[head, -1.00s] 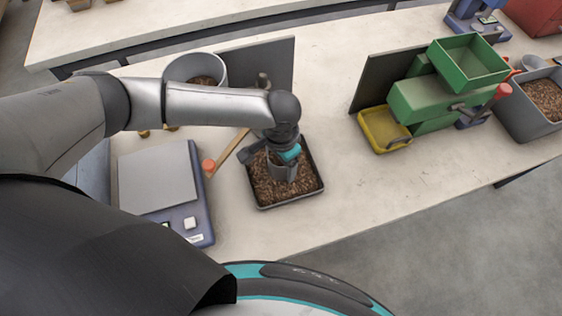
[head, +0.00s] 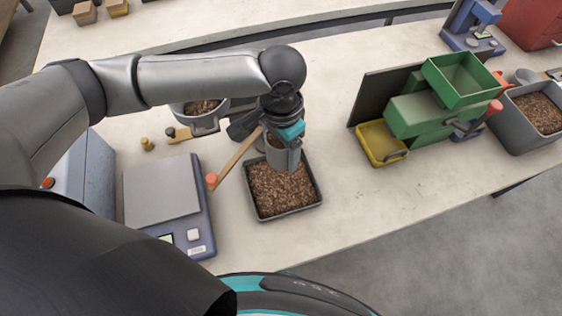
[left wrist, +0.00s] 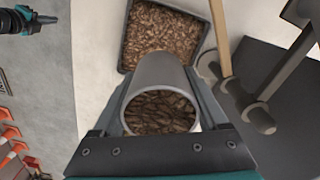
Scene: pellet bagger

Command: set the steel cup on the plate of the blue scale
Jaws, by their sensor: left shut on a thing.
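The steel cup (head: 280,153) is held in my left gripper (head: 283,148), above the back part of a dark tray of brown pellets. In the left wrist view the cup (left wrist: 160,75) sits between the two fingers (left wrist: 161,105) and holds brown pellets. The blue scale (head: 203,228) stands on the bench to the left of the tray. Its grey plate (head: 161,190) is bare. My right gripper is not in view.
The pellet tray (head: 318,190) lies under the cup. A wooden handle with an orange end (head: 236,156) lies between tray and scale. A pellet-filled bucket (head: 203,122) stands behind. A green machine (head: 432,112) and yellow tray (head: 383,143) stand right; the bench between is clear.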

